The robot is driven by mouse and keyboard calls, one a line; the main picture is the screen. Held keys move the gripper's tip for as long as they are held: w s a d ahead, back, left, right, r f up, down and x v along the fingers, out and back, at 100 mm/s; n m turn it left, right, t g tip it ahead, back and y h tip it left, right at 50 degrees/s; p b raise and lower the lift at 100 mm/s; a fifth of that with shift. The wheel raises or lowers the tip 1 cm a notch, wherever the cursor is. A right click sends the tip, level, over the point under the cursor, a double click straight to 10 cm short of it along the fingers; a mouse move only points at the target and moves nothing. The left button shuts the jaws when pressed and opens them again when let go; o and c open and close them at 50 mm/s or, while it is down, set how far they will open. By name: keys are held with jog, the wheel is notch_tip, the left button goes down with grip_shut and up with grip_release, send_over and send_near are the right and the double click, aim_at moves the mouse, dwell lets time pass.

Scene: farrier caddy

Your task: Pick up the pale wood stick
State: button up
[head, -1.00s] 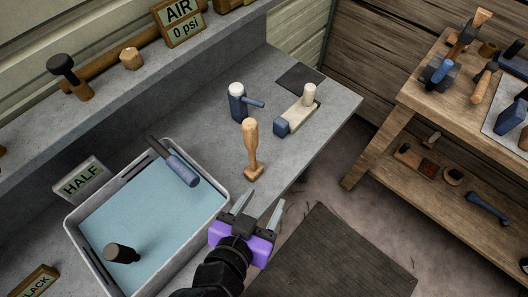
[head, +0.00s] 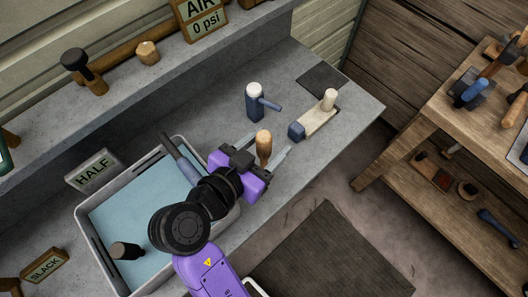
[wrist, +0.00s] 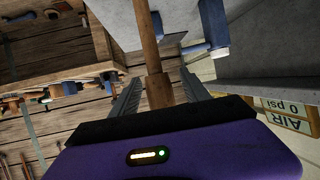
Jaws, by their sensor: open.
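A tan wood stick (head: 264,142) with a rounded top stands upright on the grey bench; its lower part is hidden behind my gripper in the head view. My gripper (head: 267,148) is open, with its two fingers on either side of this stick. In the wrist view the stick (wrist: 147,42) runs between the open fingers (wrist: 160,88), with visible gaps to both. A paler, cream wood piece (head: 318,118) with an upright peg and a blue end lies farther along the bench, apart from my gripper.
A blue mallet with a white top (head: 254,101) stands just behind the stick. A grey tray (head: 84,222) with a pale blue floor is at left, holding dark-handled tools. A dark mat (head: 322,82) lies at the bench's far end. A wooden table (head: 438,103) stands at right.

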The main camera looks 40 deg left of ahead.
jog(key=shift+w+f, duration=0.25)
jog(key=shift+w, duration=0.3)
grip_shut()
jog(key=shift+r, duration=0.15)
notch_tip(320, 180, up, 20)
dwell(0.5)
jog(key=c, duration=0.8)
grip_release()
grip_shut()
